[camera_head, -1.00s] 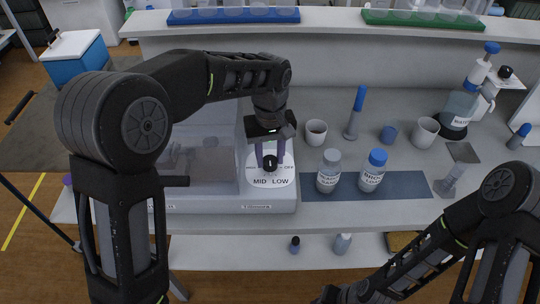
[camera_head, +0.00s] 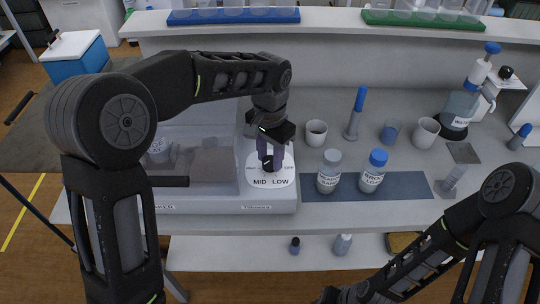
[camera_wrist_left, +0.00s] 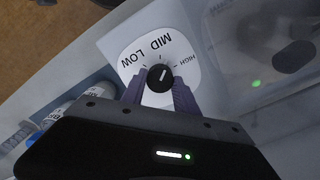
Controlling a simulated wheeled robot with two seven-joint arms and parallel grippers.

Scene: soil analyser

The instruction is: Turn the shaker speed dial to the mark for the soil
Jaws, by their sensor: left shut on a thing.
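The shaker speed dial is a black round knob (camera_head: 267,163) on a white plate (camera_head: 285,179) marked MID and LOW at the shaker's right front. In the left wrist view the dial (camera_wrist_left: 160,77) shows a white pointer line directed toward the MID side, with LOW to its left and HIGH to its right. My left gripper (camera_head: 270,158) reaches down from above and is shut on the dial, with one purple finger on each side; its fingers (camera_wrist_left: 160,88) also show in the left wrist view. My right arm runs off the bottom edge, its fingers hidden.
The shaker (camera_head: 215,206) has a clear cover left of the dial. A white-capped bottle (camera_head: 329,172) and a blue-capped bottle (camera_head: 373,172) stand close by on a dark mat (camera_head: 408,186). Cups (camera_head: 316,133) stand behind them. A shelf with racks (camera_head: 235,15) spans the back.

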